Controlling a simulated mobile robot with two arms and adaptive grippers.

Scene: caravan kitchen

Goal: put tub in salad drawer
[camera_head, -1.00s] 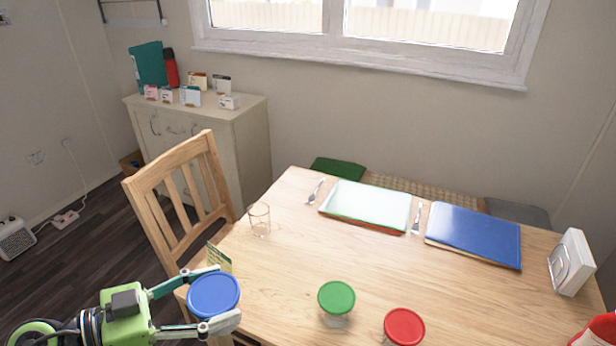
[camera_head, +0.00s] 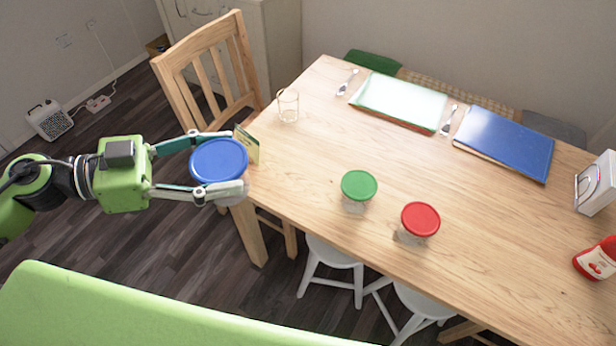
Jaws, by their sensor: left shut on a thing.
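My left gripper (camera_head: 208,167) comes in from the left and is shut on a tub with a blue lid (camera_head: 219,159). It holds the tub level beside the left corner of the wooden table, over the dark floor. Two more tubs stand on the table, one with a green lid (camera_head: 359,185) and one with a red lid (camera_head: 420,218). My right gripper is not in view. No salad drawer or fridge is in view.
The wooden table (camera_head: 330,150) carries a glass (camera_head: 288,105), a blue folder (camera_head: 503,143), a pale tray (camera_head: 402,101) and a red bottle (camera_head: 597,258). A small card (camera_head: 246,145) stands beside the held tub. A wooden chair (camera_head: 207,70) and white stools (camera_head: 330,268) stand close by.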

